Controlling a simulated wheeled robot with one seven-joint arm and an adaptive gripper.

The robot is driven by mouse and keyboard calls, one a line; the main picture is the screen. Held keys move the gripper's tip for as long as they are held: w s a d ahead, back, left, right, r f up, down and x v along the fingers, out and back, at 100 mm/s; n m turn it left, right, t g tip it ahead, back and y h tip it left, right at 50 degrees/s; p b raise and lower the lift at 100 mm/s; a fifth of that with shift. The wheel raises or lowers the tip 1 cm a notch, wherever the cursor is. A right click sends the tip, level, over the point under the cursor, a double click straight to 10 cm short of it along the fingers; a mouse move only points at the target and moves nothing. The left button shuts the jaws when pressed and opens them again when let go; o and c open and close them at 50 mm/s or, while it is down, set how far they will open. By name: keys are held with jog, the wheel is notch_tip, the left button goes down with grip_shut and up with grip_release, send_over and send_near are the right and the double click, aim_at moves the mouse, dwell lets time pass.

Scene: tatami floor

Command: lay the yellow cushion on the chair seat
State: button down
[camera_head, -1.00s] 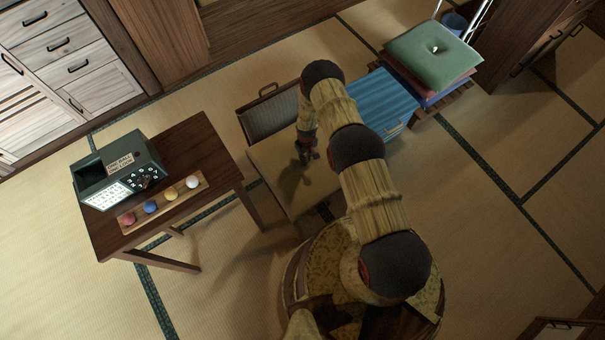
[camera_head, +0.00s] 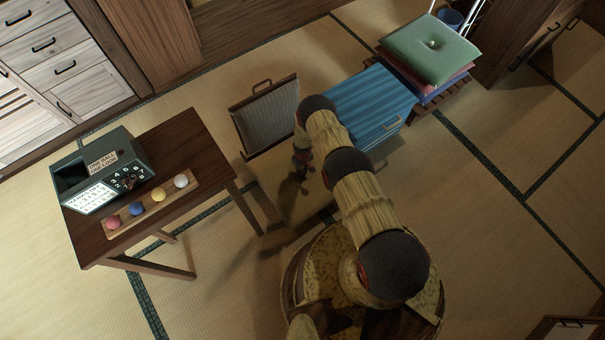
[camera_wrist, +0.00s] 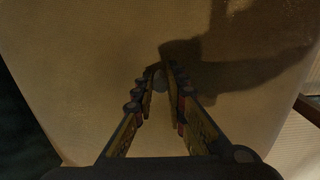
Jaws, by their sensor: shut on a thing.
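The yellow cushion (camera_wrist: 90,60), tan in this light, fills most of the wrist view as a broad flat surface. My gripper (camera_wrist: 159,82) is shut on its small grey knob near the middle. In the head view my gripper (camera_head: 301,172) points down over a pale surface that blends with the mat, just in front of the chair. The chair (camera_head: 266,117) shows its dark-framed, woven grey back. Its seat is hidden or cannot be told apart from the cushion, so I cannot tell whether they touch.
A blue striped box (camera_head: 370,100) stands right of the chair. A green cushion (camera_head: 430,48) tops a stack on a wooden rack at upper right. At left, a wooden table (camera_head: 188,140) holds a grey device (camera_head: 110,165) and several balls. Tatami is clear at lower left and right.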

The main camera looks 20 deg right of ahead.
jog(key=shift+f+b, duration=0.3)
jog(key=shift+f, duration=0.8)
jog(key=shift+f, duration=0.1)
jog(key=c, duration=1.8)
grip_release()
